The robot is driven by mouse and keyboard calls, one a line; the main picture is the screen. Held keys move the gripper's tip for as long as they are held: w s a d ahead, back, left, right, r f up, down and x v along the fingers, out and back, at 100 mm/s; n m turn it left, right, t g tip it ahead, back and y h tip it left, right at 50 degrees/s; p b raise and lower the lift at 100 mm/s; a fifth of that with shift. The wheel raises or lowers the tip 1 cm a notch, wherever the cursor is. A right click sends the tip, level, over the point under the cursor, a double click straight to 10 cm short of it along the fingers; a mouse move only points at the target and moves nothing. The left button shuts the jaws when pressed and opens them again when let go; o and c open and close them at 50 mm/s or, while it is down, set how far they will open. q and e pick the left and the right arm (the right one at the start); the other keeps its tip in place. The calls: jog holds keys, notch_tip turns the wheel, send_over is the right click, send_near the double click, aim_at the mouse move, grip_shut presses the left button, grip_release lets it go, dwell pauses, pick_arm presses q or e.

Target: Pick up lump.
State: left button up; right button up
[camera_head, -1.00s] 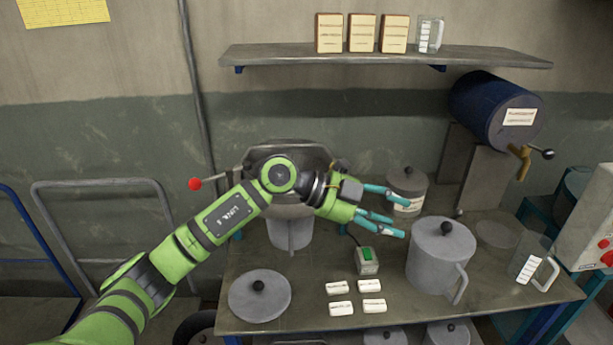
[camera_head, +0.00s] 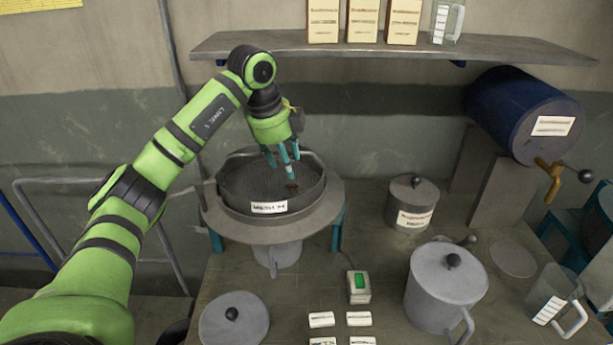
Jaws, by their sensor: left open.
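My right gripper is not in view.
The sieve's rim surrounds the fingers. On the table stand a lidded grey pot (camera_head: 412,202), a lidded jug (camera_head: 446,290), a small box with a green face (camera_head: 359,287) and several white labelled blocks (camera_head: 321,320). A shelf (camera_head: 400,48) runs behind the arm.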

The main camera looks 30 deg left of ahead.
aim_at(290, 186)
pick_arm(q)
jog(key=f+p, duration=0.1)
jog(key=f, duration=0.1)
jog(key=f+p, duration=0.1)
jog(key=shift+s+d+p, duration=0.1)
jog(key=shift+s+p, duration=0.15)
jog(key=shift+p, duration=0.05)
jog(key=p+x, duration=0.1)
jog(key=x, duration=0.1)
jog(key=shift+f, duration=0.35)
jog(key=shift+w+f, duration=0.2)
jog(key=shift+f, duration=0.25)
jog(key=shift+d, duration=0.1)
jog(key=c, duration=0.7)
jog(key=shift+c, duration=0.6)
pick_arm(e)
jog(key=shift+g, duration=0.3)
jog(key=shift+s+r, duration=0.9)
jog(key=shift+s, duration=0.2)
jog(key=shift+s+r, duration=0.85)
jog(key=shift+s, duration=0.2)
